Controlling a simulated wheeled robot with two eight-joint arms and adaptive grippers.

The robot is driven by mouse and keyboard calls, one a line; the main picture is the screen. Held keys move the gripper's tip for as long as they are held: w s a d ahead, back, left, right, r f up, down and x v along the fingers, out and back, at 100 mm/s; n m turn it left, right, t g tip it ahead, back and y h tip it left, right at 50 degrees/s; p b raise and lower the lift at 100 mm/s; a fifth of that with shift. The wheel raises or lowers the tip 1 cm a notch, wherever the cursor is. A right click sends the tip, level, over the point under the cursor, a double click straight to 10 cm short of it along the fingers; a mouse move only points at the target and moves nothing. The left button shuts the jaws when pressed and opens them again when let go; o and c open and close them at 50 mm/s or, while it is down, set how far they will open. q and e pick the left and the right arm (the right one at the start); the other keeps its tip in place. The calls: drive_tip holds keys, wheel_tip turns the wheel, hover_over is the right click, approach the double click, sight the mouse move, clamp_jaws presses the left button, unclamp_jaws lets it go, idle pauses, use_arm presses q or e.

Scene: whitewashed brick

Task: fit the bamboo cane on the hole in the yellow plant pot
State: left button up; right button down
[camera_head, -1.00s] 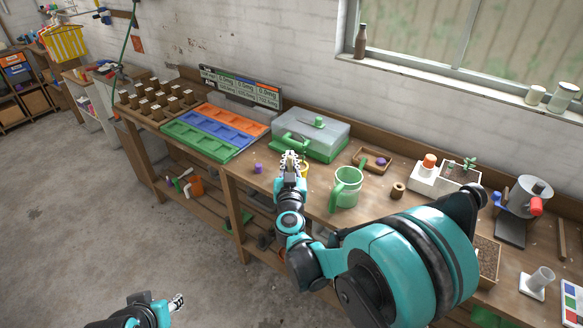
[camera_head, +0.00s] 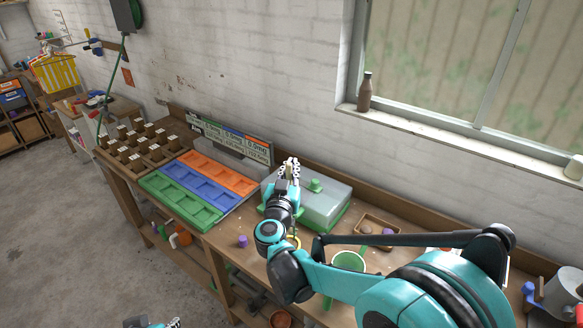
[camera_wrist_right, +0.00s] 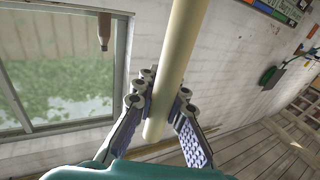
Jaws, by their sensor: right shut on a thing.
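My right gripper (camera_head: 288,170) is raised in front of the lidded green box in the head view. In the right wrist view its fingers (camera_wrist_right: 162,105) are shut on the bamboo cane (camera_wrist_right: 172,60), a pale, smooth rod running up out of the picture. A small pale piece of the cane shows between the fingertips in the head view. A bit of yellow (camera_head: 295,241), perhaps the yellow plant pot, shows on the bench beside my right arm; most of it, and its hole, is hidden. My left gripper (camera_head: 174,323) is cut off at the bottom edge.
The green-based box with a clear lid (camera_head: 322,205) stands behind my right gripper. Coloured seed trays (camera_head: 200,180) lie left of it. The window sill holds a brown bottle (camera_head: 365,92).

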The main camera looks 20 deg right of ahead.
drive_tip(key=shift+s, duration=0.1)
drive_tip(key=shift+f+b, duration=2.5)
drive_tip(key=shift+f, duration=0.35)
wheel_tip(320, 180, down, 6)
drive_tip(key=b, duration=0.5)
drive_tip(key=shift+f+b, duration=0.1)
drive_tip(key=shift+b, duration=0.2)
drive_tip(key=c, duration=1.5)
unclamp_jaws()
